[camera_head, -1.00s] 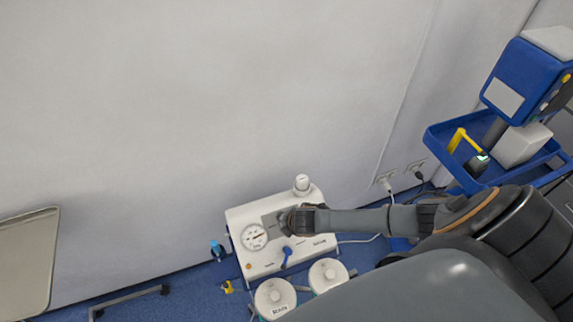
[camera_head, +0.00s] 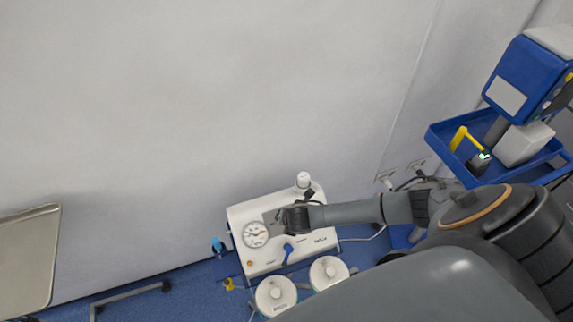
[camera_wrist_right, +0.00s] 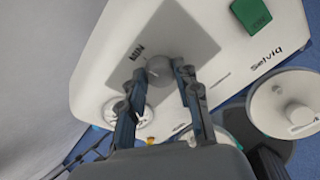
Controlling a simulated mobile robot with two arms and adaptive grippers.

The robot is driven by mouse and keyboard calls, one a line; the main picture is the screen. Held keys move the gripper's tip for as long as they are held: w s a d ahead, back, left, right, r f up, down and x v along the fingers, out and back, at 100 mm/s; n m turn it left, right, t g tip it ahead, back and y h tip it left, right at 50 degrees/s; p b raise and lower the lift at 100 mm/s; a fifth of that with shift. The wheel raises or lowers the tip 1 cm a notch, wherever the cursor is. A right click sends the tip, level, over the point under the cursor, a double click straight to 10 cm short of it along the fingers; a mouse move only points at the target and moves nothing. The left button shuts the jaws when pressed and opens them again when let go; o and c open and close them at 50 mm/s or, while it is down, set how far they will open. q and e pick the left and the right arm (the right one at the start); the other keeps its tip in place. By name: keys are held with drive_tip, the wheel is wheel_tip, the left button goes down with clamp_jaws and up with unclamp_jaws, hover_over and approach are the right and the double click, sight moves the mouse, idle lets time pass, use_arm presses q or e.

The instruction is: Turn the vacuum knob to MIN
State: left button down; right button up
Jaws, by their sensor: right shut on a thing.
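The white suction unit (camera_head: 290,261) stands by the wall in the head view, with a round dial gauge (camera_head: 256,235) on its left front. In the right wrist view, the round grey vacuum knob (camera_wrist_right: 160,70) sits on a grey panel (camera_wrist_right: 187,33), with the printed word MIN (camera_wrist_right: 137,52) beside it. My right gripper (camera_wrist_right: 157,76) has one finger on each side of the knob and is shut on it. In the head view my right gripper (camera_head: 290,219) covers the knob. My left gripper is not in view.
Two white-lidded canisters (camera_head: 275,296) stand in front. A metal tray (camera_head: 28,262) is at the left. A blue cart (camera_head: 478,150) with a device stands at the right.

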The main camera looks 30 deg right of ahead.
drive_tip(key=shift+s+a+f, duration=0.15)
drive_tip(key=shift+s+f, duration=0.05)
drive_tip(key=o, duration=1)
drive_tip(key=shift+o, duration=0.7)
drive_tip(key=shift+w, duration=0.2)
drive_tip(key=shift+r, duration=0.1)
drive_tip(key=shift+s+r, duration=0.2)
drive_tip(key=shift+r, duration=0.2)
drive_tip(key=v, duration=1.1)
drive_tip(key=shift+s, duration=0.15)
